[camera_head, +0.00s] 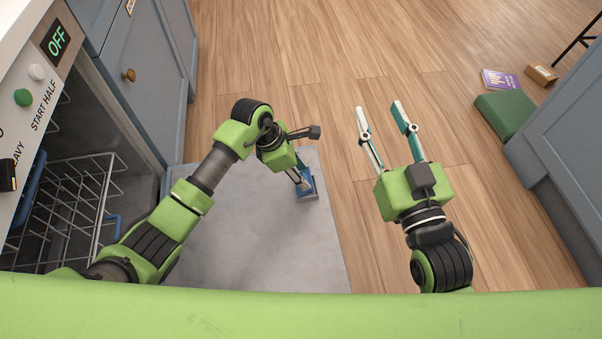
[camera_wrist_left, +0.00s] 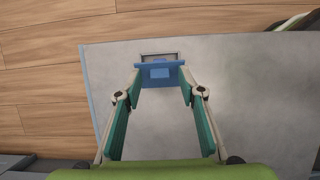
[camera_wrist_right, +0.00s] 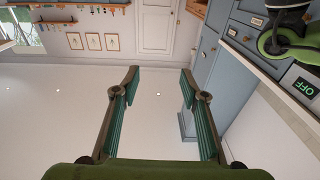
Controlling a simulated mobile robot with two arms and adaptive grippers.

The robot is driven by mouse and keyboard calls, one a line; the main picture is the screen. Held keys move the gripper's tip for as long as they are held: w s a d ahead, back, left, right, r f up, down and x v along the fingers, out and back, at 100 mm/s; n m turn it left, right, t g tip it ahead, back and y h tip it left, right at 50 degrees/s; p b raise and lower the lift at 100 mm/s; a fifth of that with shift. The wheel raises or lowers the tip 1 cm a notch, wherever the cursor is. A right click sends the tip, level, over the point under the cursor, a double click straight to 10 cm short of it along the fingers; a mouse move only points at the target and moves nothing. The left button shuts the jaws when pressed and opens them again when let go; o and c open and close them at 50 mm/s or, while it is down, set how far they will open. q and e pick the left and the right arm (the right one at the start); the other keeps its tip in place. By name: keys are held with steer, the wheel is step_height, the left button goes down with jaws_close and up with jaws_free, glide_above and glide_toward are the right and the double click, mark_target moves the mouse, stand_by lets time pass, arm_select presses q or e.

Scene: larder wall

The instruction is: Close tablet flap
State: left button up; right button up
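The blue tablet flap (camera_head: 308,188) is on the grey inner face of the lowered dishwasher door (camera_head: 270,240), near its right edge. In the left wrist view the blue flap (camera_wrist_left: 160,74) lies in front of a small grey-framed recess (camera_wrist_left: 160,56). My left gripper (camera_wrist_left: 161,78) is open, with its fingertips by the two ends of the flap; whether they touch it I cannot tell. In the head view its fingers partly cover the flap. My right gripper (camera_head: 380,108) is open and empty, right of the door over the floor.
A wire rack (camera_head: 70,205) stands in the dishwasher at left, below the control panel (camera_head: 40,85) showing OFF. Blue-grey cabinets stand on both sides. A green box (camera_head: 505,113), a purple book (camera_head: 499,79) and a brown box (camera_head: 541,74) lie at far right. The middle floor is clear.

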arm_select(q)
steer(key=shift+f, duration=0.1)
steer(key=shift+c, duration=0.3)
jaws_close()
steer(key=shift+w+d, duration=0.1)
